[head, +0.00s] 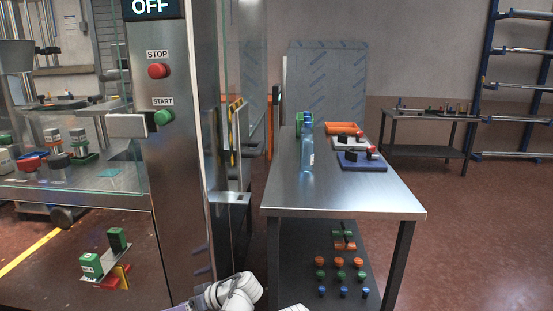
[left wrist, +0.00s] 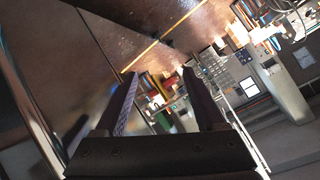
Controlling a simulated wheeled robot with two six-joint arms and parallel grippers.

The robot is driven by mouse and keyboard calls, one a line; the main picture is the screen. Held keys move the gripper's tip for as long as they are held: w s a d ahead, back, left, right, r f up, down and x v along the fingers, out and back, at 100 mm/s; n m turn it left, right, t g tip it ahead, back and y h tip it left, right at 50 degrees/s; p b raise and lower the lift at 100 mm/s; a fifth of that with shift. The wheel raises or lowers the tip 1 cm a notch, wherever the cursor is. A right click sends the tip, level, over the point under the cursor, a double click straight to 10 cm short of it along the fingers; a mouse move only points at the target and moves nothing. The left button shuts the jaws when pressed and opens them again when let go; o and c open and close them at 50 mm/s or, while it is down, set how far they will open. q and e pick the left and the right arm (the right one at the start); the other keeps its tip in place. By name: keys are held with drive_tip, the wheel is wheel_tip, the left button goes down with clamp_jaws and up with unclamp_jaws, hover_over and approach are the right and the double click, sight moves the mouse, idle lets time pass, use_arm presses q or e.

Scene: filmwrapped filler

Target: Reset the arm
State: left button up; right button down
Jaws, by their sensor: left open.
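My left gripper (left wrist: 159,74) shows in the left wrist view with its two dark fingers spread apart. No object is held between them; only distant background shows through the gap. In the head view, white links of my arm show at the bottom edge, in front of the machine and left of the steel table; neither gripper can be made out there. My right gripper is in neither view.
A machine cabinet with a red stop button (head: 157,71) and green start button (head: 162,118) stands close on the left. A steel table (head: 345,199) holds a clear bottle (head: 307,153), an orange tray (head: 345,128) and small parts. Reddish floor is free at right.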

use_arm(q)
drive_tip(key=s+d+f+m+g+h, duration=0.1)
drive_tip(key=s+d+f+m+h, duration=0.5)
drive_tip(key=d, duration=0.4)
drive_tip(key=s+d+f+m+g+h, duration=0.1)
drive_tip(key=s+d+f+m+h, duration=0.35)
drive_tip(key=s+d+m, duration=0.35)
wheel_tip(320, 180, up, 28)
drive_tip(key=w+d+p, duration=0.1)
drive_tip(key=d+p, duration=0.1)
drive_tip(key=p, duration=2.6)
drive_tip(key=shift+w+f+n, duration=0.25)
drive_tip(key=shift+w+n, duration=0.05)
drive_tip(key=shift+w, duration=0.05)
